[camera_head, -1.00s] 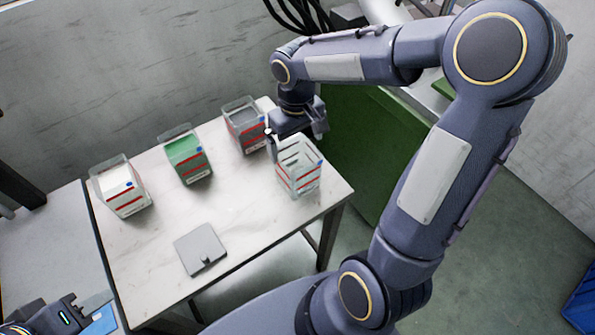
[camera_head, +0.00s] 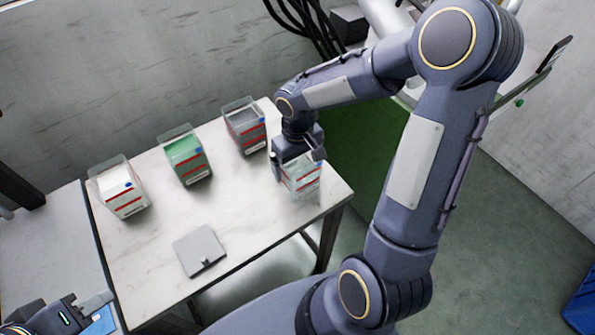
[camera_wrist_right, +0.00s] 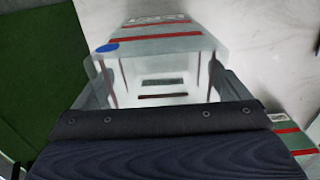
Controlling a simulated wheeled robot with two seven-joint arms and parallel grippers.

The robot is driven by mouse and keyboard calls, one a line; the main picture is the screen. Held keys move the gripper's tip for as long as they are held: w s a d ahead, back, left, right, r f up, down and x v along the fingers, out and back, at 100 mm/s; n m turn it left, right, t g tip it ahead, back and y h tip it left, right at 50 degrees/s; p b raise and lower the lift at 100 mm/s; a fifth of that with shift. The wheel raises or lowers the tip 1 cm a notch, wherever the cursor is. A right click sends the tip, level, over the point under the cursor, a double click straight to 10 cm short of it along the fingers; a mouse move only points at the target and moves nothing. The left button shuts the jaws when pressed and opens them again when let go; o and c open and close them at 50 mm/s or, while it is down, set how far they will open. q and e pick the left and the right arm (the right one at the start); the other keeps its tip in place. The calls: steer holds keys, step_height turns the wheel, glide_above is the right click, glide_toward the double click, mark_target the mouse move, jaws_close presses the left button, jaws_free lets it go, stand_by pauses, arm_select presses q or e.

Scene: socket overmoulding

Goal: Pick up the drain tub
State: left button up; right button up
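A clear, empty-looking tub with red stripes and a blue dot (camera_head: 302,186) stands at the right end of the white table; it also shows in the right wrist view (camera_wrist_right: 165,72). Its label is too small to read, so I cannot confirm it is the drain tub. My right gripper (camera_head: 297,162) is right above it, pointing down, with its fingers apart over the tub's upper part. Contact cannot be made out. The gripper body hides the tub's near part in the wrist view. My left gripper (camera_head: 95,305) is at the bottom left, partly cut off, away from the tubs.
On the white table (camera_head: 240,215) stand a grey-filled tub (camera_head: 246,130), a green-filled tub (camera_head: 186,160) and a white-filled tub (camera_head: 122,194). A flat grey plate (camera_head: 201,251) lies near the front edge.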

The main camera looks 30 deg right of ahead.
steer(key=c, duration=0.7)
